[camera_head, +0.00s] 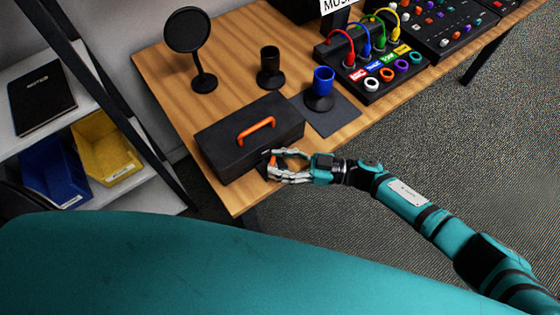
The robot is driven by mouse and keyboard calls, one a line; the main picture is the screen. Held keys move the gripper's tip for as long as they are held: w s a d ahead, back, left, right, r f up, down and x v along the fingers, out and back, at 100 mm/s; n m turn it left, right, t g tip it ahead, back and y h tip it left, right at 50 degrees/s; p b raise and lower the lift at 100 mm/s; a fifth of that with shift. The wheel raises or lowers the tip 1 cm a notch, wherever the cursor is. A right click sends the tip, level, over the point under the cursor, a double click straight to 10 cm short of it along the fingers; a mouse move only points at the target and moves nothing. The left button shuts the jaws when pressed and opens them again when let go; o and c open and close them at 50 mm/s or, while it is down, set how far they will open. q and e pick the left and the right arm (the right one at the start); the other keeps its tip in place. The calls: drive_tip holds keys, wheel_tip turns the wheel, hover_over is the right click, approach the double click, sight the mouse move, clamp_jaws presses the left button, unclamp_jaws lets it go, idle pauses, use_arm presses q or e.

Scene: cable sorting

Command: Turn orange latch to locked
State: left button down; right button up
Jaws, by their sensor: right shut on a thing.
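A black box (220,148) with an orange handle (256,131) on its lid sits near the front left edge of the wooden table. The lid looks closed. The orange latch (272,161) is on the box's front side, partly hidden by my fingers. My right gripper (276,166) is at the front of the box, shut on the orange latch. The latch's exact angle is hard to tell behind the fingers. My left gripper is not in view.
Behind stand a black cup (270,66) and a round black pop filter (187,32). A cable panel (385,78) with coloured cables and rings is at the right.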

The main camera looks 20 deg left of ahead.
drive_tip(key=o, duration=1.2)
drive_tip(key=shift+c, duration=0.2)
drive_tip(key=w+d, duration=0.1)
drive_tip(key=d, duration=0.7)
drive_tip(key=shift+c, duration=0.2)
